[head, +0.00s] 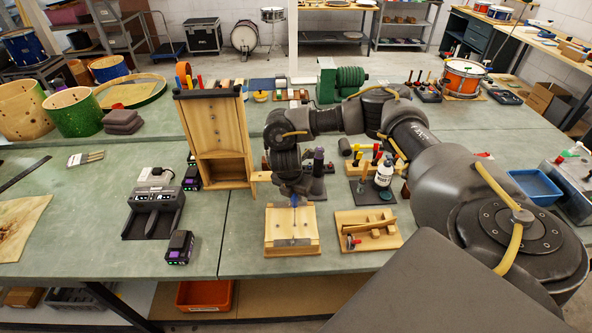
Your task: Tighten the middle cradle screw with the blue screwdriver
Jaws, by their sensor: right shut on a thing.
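The wooden cradle (277,229) sits near the front edge of the bench, at the middle of the head view. My right gripper (293,191) is above it, pointing down and shut on the blue screwdriver (294,201). The screwdriver is about upright, with its thin shaft reaching down over the middle of the cradle. The cradle screws are too small to make out, and I cannot tell whether the tip touches one. My left gripper is not in view.
A wooden tray with sticks (351,217) lies right of the cradle. A tall wooden case (221,125) stands behind left, and a black charger (155,200) is at left. Behind the gripper are a white bottle (384,173) and a tool rack.

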